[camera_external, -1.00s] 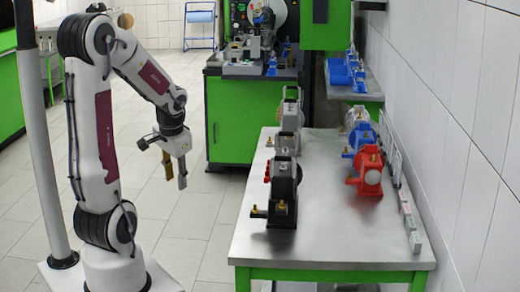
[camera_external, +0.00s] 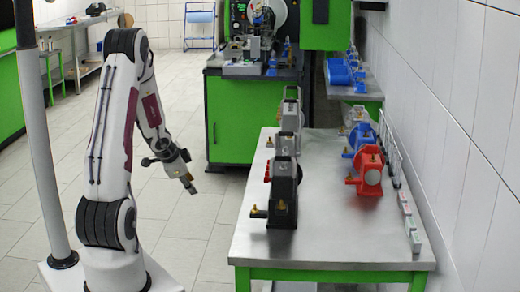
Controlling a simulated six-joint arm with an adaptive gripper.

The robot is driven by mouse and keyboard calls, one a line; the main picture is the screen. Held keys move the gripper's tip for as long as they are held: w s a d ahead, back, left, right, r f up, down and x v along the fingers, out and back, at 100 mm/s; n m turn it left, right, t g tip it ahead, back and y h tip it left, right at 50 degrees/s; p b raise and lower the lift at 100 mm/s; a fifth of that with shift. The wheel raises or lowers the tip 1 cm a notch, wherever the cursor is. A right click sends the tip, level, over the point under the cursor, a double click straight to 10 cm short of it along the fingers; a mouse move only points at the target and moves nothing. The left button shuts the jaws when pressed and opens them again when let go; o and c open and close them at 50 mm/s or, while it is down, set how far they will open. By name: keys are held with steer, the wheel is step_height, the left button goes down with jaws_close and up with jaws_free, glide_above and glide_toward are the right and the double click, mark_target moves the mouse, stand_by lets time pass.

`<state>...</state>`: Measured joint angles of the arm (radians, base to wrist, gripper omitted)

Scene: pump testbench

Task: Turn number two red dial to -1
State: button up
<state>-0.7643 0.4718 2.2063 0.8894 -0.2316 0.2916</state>
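My gripper (camera_external: 189,186) hangs in the open space left of the metal table (camera_external: 330,240), pointing down and to the right. It touches nothing. Its fingers overlap from this side, so their opening cannot be told. Small red parts (camera_external: 268,171) show at the left side of the row of pumps, just behind the black pump (camera_external: 284,196). They are right of my gripper, across a gap. They are too small to tell which is dial number two or what it reads. A red pump (camera_external: 371,175) stands on the right side of the table.
Grey pumps (camera_external: 287,146) stand behind the black one. A blue pump (camera_external: 360,137) stands behind the red one. Small boxes (camera_external: 411,226) line the table's right edge by the tiled wall. A green cabinet (camera_external: 230,122) stands at the back. The table's front middle is clear.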

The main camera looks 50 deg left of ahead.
steer(key=w+d+f+m+t+h, duration=0.2)
steer(key=w+d+m+t+h, duration=0.3)
steer(key=w+d+m+h, duration=0.25)
steer(key=s+d+r+m+t+h, duration=0.1)
steer(key=s+d+r+m+h, duration=0.1)
steer(key=d+r+m+h, duration=0.6)
step_height(320, 180, up, 4)
steer(key=shift+s+d+r+t, duration=0.15)
steer(key=shift+s+d+t, duration=0.25)
steer(key=shift+d, duration=0.8)
steer(key=shift+w+d+m, duration=0.1)
steer(key=shift+m, duration=0.15)
steer(key=x, duration=0.7)
steer(key=shift+w+d, duration=0.15)
steer(key=shift+w, duration=0.05)
jaws_close()
